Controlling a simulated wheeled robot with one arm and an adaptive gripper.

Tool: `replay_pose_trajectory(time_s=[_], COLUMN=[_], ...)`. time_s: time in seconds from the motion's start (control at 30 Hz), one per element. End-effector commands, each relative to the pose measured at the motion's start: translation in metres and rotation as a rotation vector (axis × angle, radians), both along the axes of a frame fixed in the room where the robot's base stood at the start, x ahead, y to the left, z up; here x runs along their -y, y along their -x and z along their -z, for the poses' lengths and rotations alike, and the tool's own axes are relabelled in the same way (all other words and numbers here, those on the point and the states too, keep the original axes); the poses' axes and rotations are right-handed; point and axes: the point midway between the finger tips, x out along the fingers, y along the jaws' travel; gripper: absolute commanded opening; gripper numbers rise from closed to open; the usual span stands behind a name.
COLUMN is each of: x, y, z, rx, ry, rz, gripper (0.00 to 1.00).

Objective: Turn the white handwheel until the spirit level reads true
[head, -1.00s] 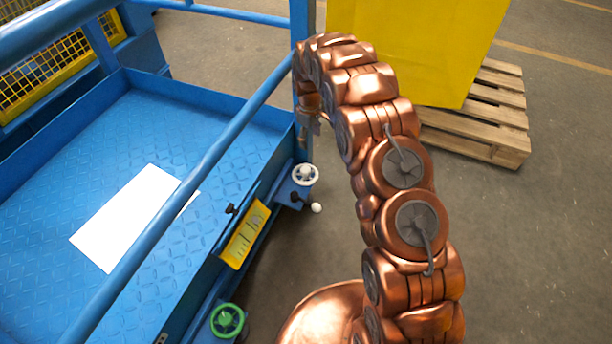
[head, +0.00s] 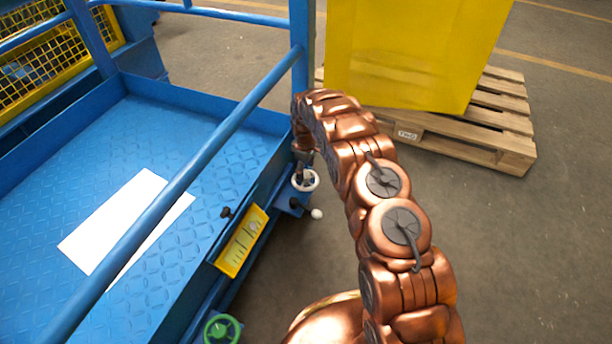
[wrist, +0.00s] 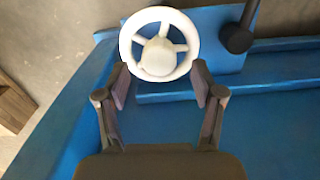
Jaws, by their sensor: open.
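The white handwheel (head: 306,180) sits on a blue bracket at the platform's near right corner. In the wrist view the white handwheel (wrist: 159,44) shows spokes and a round hub, just ahead of my fingertips. My gripper (wrist: 160,82) is open, one finger to each side of the wheel's lower rim; I cannot tell whether either touches it. In the head view my gripper (head: 304,162) is small and partly covers the wheel. The spirit level (head: 242,241) is in a yellow plate on the platform's side; its bubble is too small to read.
A green handwheel (head: 222,329) is at the lower end of the same side. A lever with a white knob (head: 316,214) is beside the white wheel, and a blue rail (head: 190,175) crosses above the platform. A yellow box (head: 410,55) stands on a wooden pallet (head: 480,140).

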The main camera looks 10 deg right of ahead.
Motion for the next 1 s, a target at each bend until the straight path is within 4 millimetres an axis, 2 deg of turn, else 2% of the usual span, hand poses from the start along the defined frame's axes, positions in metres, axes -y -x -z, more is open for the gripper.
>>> replay_pose_trajectory(time_s=[0.03,0.2,0.5,1.0], x=[0.000,0.000,0.000,0.000], y=[0.001,0.000,0.000,0.000], z=[0.011,0.027,0.030,0.030], rx=[-0.001,0.001,0.001,-0.001], ry=[0.000,0.001,0.001,0.001], rz=[0.000,0.000,0.000,0.000], gripper=[0.67,0.67,0.67,0.16])
